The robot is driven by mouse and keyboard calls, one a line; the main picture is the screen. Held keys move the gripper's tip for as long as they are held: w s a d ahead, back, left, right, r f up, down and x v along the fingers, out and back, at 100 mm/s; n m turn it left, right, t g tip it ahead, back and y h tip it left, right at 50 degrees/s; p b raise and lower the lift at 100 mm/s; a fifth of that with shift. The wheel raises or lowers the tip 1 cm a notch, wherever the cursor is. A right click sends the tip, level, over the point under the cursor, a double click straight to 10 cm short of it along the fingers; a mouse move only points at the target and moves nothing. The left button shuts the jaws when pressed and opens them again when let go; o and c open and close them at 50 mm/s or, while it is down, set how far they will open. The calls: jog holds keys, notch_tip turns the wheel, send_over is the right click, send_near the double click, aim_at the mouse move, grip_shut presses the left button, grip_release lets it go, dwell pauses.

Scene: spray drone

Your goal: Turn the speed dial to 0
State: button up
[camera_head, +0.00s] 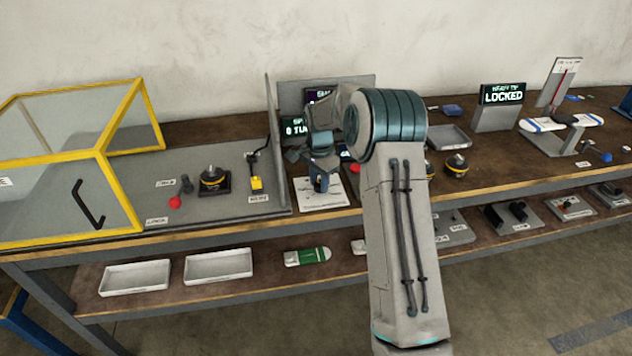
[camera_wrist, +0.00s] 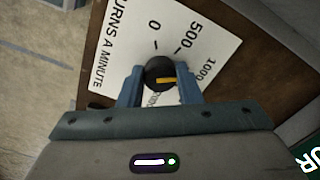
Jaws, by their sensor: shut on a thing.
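The speed dial (camera_wrist: 158,73) is a black round knob with a yellow pointer line. It stands on a white scale plate (camera_wrist: 112,60) marked 0, 500 and 1000, lettered "turns a minute". The yellow line lies toward the right in the wrist view, on the 1000 side and away from 0. My gripper (camera_wrist: 160,80) is shut on the dial, one blue finger on each side. In the head view my gripper (camera_head: 320,180) is over the white plate (camera_head: 322,198), and the knob is hidden there.
A grey divider panel (camera_head: 273,140) stands just left of the dial plate. A green-lettered display (camera_head: 295,128) behind is partly covered by my arm. A yellow-framed clear case (camera_head: 110,165) is at left. A "LOCKED" display (camera_head: 502,94) and grey tray (camera_head: 447,136) are right.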

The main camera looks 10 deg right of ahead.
jog(key=n, duration=0.5)
jog(key=shift+b, duration=0.35)
jog(key=n, duration=0.4)
jog(key=shift+d+n, duration=0.1)
jog(key=shift+n, duration=0.2)
jog(key=n, duration=0.4)
jog(key=shift+d+n, duration=0.1)
jog(key=shift+n, duration=0.2)
jog(key=n, duration=0.4)
jog(key=shift+r+n, duration=0.1)
jog(key=shift+n, duration=0.2)
jog(key=shift+w, duration=0.1)
jog(key=o, duration=1)
